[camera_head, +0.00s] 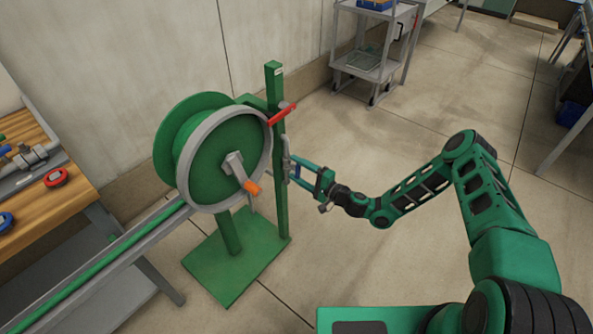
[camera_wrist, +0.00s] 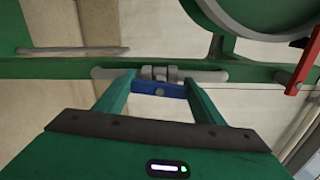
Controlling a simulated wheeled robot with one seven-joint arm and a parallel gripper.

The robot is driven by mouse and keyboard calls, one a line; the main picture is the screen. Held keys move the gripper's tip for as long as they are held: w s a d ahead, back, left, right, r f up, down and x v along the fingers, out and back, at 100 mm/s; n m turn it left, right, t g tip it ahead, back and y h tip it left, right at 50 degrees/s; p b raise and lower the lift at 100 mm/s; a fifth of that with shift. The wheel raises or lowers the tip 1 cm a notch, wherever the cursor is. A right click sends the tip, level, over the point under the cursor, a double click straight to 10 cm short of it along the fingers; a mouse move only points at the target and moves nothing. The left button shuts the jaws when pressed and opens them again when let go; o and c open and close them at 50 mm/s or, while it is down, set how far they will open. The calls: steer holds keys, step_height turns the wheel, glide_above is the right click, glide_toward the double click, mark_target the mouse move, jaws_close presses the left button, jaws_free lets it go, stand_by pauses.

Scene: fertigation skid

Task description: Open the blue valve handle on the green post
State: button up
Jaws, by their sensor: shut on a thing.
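The green post (camera_head: 280,205) stands upright on a green base plate and runs across the wrist view (camera_wrist: 60,68). A grey valve body with pipe stubs (camera_wrist: 160,73) lies along the post. Its blue valve handle (camera_wrist: 160,89) is a short bar, roughly in line with the pipe in the wrist view. My gripper (camera_head: 296,169) reaches the post from the right, below a red handle (camera_head: 282,113). In the wrist view my gripper's fingers (camera_wrist: 159,85) close on the two ends of the blue handle. In the head view the fingers largely hide the handle.
A green hose reel (camera_head: 205,160) with an orange crank grip (camera_head: 252,187) sits just left of the post. A wooden workbench (camera_head: 45,215) with valves is at far left. A grey cart (camera_head: 367,65) stands at the back. The floor right of the post is clear.

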steer(key=shift+w+d+f+n, duration=0.1)
steer(key=shift+d+f+n, duration=0.1)
steer(key=shift+n, duration=0.4)
steer(key=o, duration=1)
steer(key=shift+c, duration=0.2)
steer(key=shift+o, duration=0.5)
steer(key=shift+a, duration=0.1)
steer(key=shift+r, duration=0.1)
steer(key=v, duration=1.1)
